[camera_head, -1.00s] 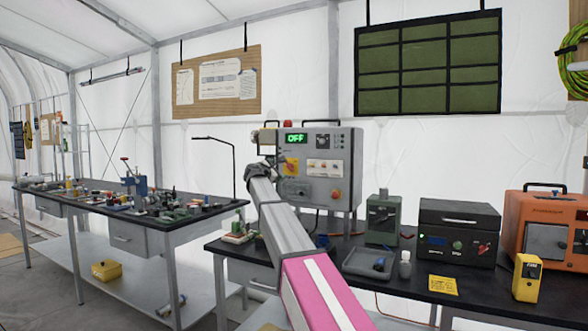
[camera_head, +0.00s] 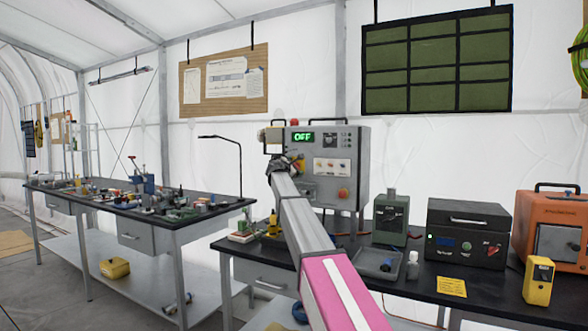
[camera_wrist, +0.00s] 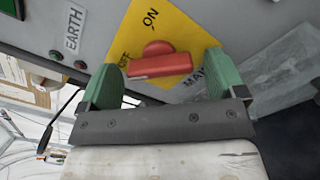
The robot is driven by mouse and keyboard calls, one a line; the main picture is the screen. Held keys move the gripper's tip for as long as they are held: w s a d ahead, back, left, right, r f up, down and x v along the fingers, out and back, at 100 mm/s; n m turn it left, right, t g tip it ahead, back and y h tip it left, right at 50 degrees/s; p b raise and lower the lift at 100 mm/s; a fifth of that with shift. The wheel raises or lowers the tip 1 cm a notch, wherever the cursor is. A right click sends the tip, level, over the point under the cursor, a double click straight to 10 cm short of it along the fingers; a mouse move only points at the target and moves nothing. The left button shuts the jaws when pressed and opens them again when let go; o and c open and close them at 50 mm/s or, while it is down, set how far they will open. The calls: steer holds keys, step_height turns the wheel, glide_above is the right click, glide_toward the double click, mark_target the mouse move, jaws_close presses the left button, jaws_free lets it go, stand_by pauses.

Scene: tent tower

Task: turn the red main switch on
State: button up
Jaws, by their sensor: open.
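The red main switch (camera_wrist: 160,65) sits on a yellow plate (camera_wrist: 181,30) marked ON at the top and OFF at the left in the wrist view. Its red bar lies crosswise, with its left end near OFF. My gripper (camera_wrist: 160,63) is open, with one green finger at each end of the bar; a gap shows on both sides, and contact cannot be told. In the head view the grey control box (camera_head: 353,165) stands on the bench, its green display (camera_head: 303,136) reading OFF. My arm's end covers most of the switch there.
An orange-red round button (camera_head: 343,194) is at the box's lower right. A grey-green device (camera_head: 391,215), a tray (camera_head: 372,262) and a black case (camera_head: 467,228) stand to the right.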

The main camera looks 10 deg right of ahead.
steer(key=shift+w+d, duration=0.1)
steer(key=c, duration=0.9)
steer(key=shift+m, duration=0.3)
steer(key=m, duration=0.3)
steer(key=shift+m, duration=0.3)
steer(key=m, duration=0.4)
steer(key=shift+r, duration=0.1)
steer(key=m, duration=0.5)
steer(key=shift+r, duration=0.1)
steer(key=m, duration=0.4)
steer(key=shift+m, duration=0.3)
